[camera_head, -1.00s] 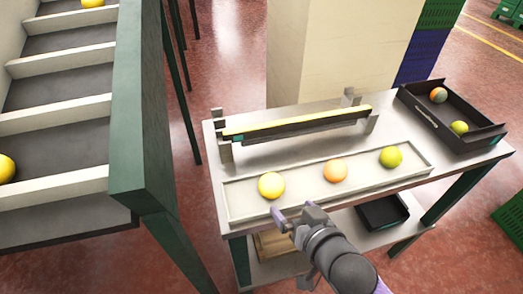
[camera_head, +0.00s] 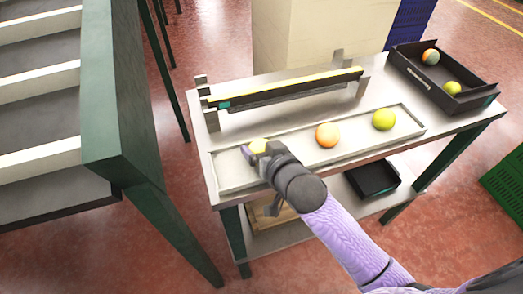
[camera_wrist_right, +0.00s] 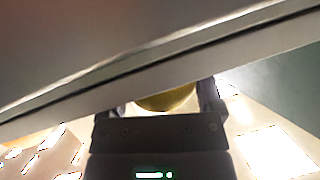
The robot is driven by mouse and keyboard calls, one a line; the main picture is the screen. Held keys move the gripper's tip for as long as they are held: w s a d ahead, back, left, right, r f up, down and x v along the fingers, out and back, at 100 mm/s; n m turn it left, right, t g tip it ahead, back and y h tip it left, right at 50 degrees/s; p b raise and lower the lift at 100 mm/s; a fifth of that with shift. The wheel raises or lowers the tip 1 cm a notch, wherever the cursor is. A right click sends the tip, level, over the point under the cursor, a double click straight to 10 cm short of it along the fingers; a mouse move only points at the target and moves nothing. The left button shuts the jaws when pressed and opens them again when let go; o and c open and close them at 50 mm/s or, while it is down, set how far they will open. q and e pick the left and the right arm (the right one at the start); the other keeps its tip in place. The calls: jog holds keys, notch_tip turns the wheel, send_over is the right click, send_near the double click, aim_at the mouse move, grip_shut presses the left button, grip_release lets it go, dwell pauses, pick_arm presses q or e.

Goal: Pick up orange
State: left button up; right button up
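A shallow pale tray (camera_head: 232,182) on the table holds three round fruits. The orange-coloured one (camera_head: 327,134) is in the middle and the yellow-green one (camera_head: 384,119) is to its right. The yellow one (camera_head: 258,145) at the left end is partly hidden by my right gripper (camera_head: 259,152). In the right wrist view the yellow fruit (camera_wrist_right: 168,99) shows between the two fingers of the right gripper (camera_wrist_right: 164,98), which look open with a finger on each side; contact is unclear. My left gripper is not in view.
A black box (camera_head: 470,101) with two fruits stands at the table's back right. A raised bar (camera_head: 290,90) runs behind the tray. A green-framed rack (camera_head: 125,110) stands left of the table. A black bin (camera_head: 373,178) sits on the lower shelf.

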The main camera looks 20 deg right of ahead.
jog(key=c, duration=0.6)
notch_tip(320, 180, up, 10)
jog(key=p, duration=0.4)
jog(key=s+d+r+n+g+y+b, duration=0.1)
jog(key=s+d+r+n+g+y, duration=0.1)
jog(key=s+r+n+g+y, duration=0.5)
jog(key=m+t+h+p, duration=0.1)
jog(key=m+t+h, duration=0.4)
jog(key=m+t, duration=0.15)
send_over(262, 143)
jog(key=s, duration=0.1)
jog(key=shift+n, duration=0.45)
jog(key=f, duration=0.7)
jog(key=shift+d+f, duration=0.1)
jog(key=shift+d, duration=0.25)
jog(key=shift+w+a+m+t+h, duration=0.15)
jog(key=shift+w+a+m+h, duration=0.1)
jog(key=shift+m+h, duration=0.25)
jog(key=shift+w+a+m+t+h, duration=0.15)
jog(key=shift+w+m+h, duration=0.15)
jog(key=shift+h, duration=0.3)
